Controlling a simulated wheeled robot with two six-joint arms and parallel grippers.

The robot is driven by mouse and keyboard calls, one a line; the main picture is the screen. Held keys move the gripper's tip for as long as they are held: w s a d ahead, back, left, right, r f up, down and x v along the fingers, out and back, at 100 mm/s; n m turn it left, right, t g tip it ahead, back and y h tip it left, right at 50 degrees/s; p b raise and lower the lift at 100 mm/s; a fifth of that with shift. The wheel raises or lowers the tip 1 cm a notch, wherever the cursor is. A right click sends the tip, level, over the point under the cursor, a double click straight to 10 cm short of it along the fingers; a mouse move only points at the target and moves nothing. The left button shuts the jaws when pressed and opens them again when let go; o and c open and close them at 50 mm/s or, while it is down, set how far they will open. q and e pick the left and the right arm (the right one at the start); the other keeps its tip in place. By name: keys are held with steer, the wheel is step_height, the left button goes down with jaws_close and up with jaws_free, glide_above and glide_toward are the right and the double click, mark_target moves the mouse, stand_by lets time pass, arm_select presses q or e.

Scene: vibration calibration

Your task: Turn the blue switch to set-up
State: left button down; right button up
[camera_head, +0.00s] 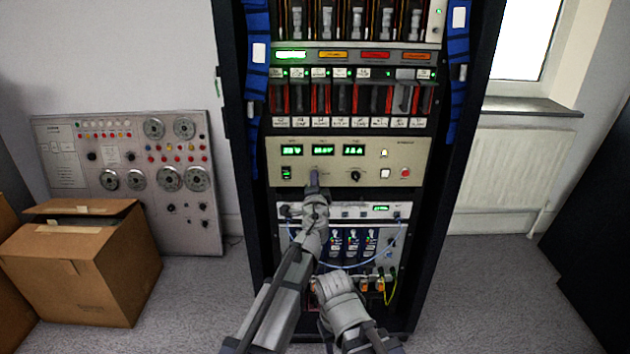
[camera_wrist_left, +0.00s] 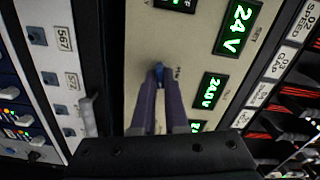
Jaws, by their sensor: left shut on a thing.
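The beige control panel (camera_head: 278,153) is on the rack front, with green number displays, a black knob (camera_head: 356,176) and a red button (camera_head: 405,173). My left gripper (camera_head: 314,176) is at the panel's lower middle. In the left wrist view the fingers of my left gripper (camera_wrist_left: 159,80) close together on the small blue switch (camera_wrist_left: 158,69), which stands out from the panel. The fingers hide most of the switch, and its setting cannot be told. In the head view the gripper covers it. My right arm shows low in front of the rack; its fingers do not show.
The black rack (camera_head: 236,150) holds more modules above and below the panel, with a looping blue cable (camera_head: 345,267) below. A cardboard box (camera_head: 85,262) and a grey instrument panel (camera_head: 135,150) stand at left. Carpet (camera_head: 490,290) is clear at right.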

arm_select(q)
steer(key=shift+m, duration=1.3)
steer(key=shift+d, duration=0.1)
steer(key=c, duration=0.9)
jaws_free()
steer(key=shift+c, duration=0.2)
steer(key=shift+s, duration=0.1)
steer(key=s, duration=0.7)
steer(key=shift+s, duration=0.3)
arm_select(e)
steer(key=shift+s+d, duration=0.6)
steer(key=shift+s, duration=0.25)
arm_select(q)
steer(key=shift+f, duration=0.1)
